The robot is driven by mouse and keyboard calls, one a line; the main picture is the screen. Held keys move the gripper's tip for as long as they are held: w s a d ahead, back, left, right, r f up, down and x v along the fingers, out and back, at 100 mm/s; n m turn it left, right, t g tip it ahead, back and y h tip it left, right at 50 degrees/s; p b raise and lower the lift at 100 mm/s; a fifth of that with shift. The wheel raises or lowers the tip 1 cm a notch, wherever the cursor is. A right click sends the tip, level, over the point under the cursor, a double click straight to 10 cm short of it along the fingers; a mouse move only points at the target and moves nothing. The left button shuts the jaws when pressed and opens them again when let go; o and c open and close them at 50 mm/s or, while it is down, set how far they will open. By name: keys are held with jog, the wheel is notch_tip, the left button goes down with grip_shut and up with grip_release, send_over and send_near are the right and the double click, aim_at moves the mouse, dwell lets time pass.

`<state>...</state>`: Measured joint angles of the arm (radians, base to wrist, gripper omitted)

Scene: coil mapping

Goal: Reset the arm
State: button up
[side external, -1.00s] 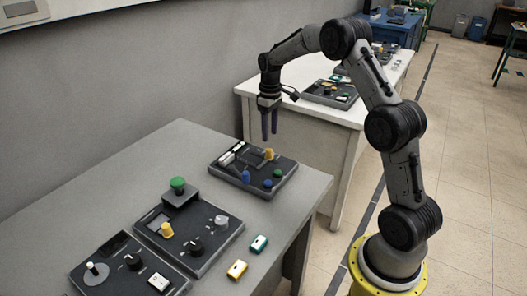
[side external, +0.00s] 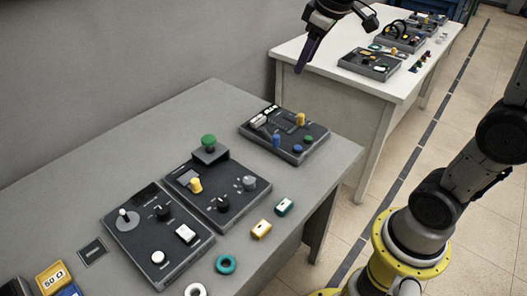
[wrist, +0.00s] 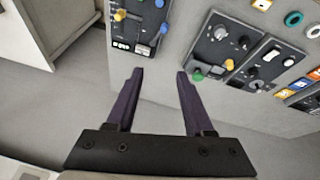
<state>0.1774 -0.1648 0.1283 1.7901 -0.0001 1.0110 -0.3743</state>
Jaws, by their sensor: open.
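My gripper (side external: 309,50) is at the top of the side view, raised above the gap between the grey table (side external: 130,140) and the white table behind. In the wrist view its two dark purple fingers (wrist: 156,90) are spread apart with nothing between them. It touches nothing. My arm runs out of the side view at the top and right, so its middle links are hidden.
Three dark control panels stand on the grey table: a far one (side external: 284,133), a middle one (side external: 220,190) and a near one (side external: 158,235).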

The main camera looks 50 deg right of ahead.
jog(key=s+a+t, duration=0.1)
jog(key=s+a, duration=0.4)
jog(key=s, duration=0.6)
jog(key=s+a+f+m, duration=0.1)
jog(key=s+f+m, duration=0.1)
jog(key=s+f, duration=0.4)
jog(key=shift+s+a+f+y, duration=0.2)
jog(key=shift+s+f+y, duration=0.2)
jog(key=shift+s, duration=0.8)
jog(key=shift+c, duration=0.3)
dwell(3.5)
